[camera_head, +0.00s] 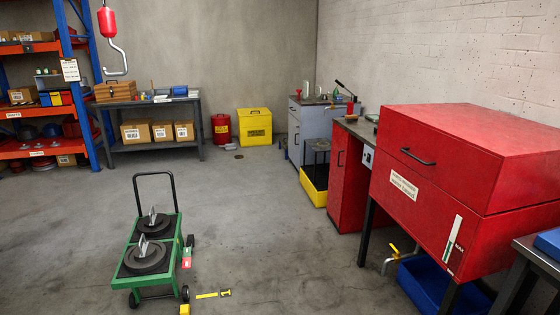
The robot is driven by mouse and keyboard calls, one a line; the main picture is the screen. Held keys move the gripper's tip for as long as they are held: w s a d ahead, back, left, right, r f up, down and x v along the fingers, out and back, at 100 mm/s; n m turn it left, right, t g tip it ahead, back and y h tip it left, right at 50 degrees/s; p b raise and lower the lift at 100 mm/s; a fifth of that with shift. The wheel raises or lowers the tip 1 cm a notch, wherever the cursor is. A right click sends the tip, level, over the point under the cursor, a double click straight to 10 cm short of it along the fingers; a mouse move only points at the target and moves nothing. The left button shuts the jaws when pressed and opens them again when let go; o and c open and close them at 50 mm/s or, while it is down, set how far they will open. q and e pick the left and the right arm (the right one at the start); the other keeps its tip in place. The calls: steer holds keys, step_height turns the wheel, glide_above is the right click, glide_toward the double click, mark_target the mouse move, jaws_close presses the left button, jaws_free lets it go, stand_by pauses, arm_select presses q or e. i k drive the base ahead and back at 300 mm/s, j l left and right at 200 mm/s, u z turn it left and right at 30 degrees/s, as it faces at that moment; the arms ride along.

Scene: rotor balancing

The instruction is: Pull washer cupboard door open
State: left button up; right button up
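A large red cabinet on dark legs (430,185) stands at the right, with a horizontal black handle (417,157) on its front and a label plate (403,185) below; the text is too small to read. Its lid looks shut. Beside it, farther back, is a narrow red cupboard (350,190) under a bench top. Its door bears a small dark upright handle (340,158) and looks shut. I cannot tell for sure which of the two is the washer cupboard. Neither of my grippers shows in the head view.
A green cart (125,275) with dark discs stands on the floor at left-centre; a yellow tape measure (212,294) lies near it. A blue bin (425,285) sits under the large red cabinet, beside a drain tap (393,250).

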mark_target(340, 147)
steer(key=i, duration=2.45)
